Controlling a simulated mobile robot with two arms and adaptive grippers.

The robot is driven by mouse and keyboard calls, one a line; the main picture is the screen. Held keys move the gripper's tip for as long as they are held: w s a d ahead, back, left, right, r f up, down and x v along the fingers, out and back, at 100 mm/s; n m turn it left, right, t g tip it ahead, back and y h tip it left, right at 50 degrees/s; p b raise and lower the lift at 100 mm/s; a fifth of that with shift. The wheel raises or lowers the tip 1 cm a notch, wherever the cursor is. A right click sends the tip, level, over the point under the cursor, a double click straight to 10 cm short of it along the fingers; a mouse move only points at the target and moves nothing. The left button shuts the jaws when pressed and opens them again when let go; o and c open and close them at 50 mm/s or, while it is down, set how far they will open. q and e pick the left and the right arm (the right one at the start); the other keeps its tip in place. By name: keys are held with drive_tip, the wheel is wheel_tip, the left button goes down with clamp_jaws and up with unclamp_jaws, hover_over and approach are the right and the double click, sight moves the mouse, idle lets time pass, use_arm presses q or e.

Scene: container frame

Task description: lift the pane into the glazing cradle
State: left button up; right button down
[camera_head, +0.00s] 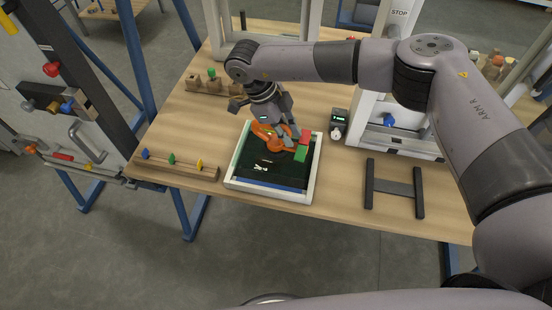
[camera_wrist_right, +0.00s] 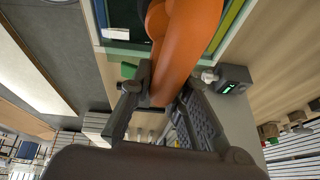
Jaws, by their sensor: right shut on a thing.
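A dark pane (camera_head: 245,163) with white marks lies within a pale rectangular frame (camera_head: 315,172) on the table. An orange handled tool (camera_head: 265,133), perhaps a suction lifter, is over the pane. My right gripper (camera_head: 290,141) is shut on its handle, which also shows between the fingers in the right wrist view (camera_wrist_right: 186,42). I cannot tell whether the tool grips the pane. A dark H-shaped stand (camera_head: 393,188), perhaps the glazing cradle, is apart to the right. My left gripper is out of view.
Red (camera_head: 306,136) and green (camera_head: 300,153) blocks sit at the frame's right side. A wooden rail with coloured pegs (camera_head: 175,163) lies left. A small dark device (camera_head: 339,118) stands to the right. A white machine (camera_head: 400,125) stands behind the H-shaped stand. Bare table separates frame and stand.

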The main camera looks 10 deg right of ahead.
drive_tip(key=shift+f+b, duration=2.2)
drive_tip(key=shift+f, duration=0.2)
drive_tip(key=shift+r, duration=0.1)
drive_tip(key=c, duration=1.4)
unclamp_jaws()
drive_tip(key=shift+c, duration=0.2)
drive_tip(key=v, duration=1.2)
drive_tip(key=shift+a, duration=0.1)
